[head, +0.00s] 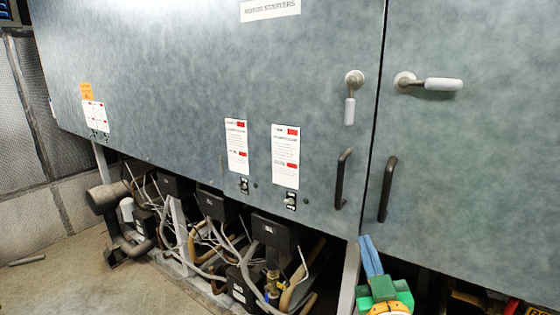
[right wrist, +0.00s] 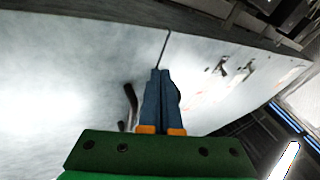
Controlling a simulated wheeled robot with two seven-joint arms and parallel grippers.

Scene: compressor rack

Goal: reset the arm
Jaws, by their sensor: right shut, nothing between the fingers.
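My right gripper (head: 370,256) is at the bottom right of the head view, in front of the lower edge of the grey cabinet. Its blue fingers are together and nothing is between them. In the right wrist view the shut fingers (right wrist: 161,100) point toward the cabinet face, with a dark door handle partly hidden behind them. My left gripper is in neither view.
The grey cabinet (head: 220,70) fills most of the head view. It has two dark door handles (head: 343,178) (head: 387,190) and two white-gripped levers (head: 350,108) (head: 440,84). Compressors (head: 275,232) with pipes and wires sit below. Bare floor (head: 60,285) lies at lower left.

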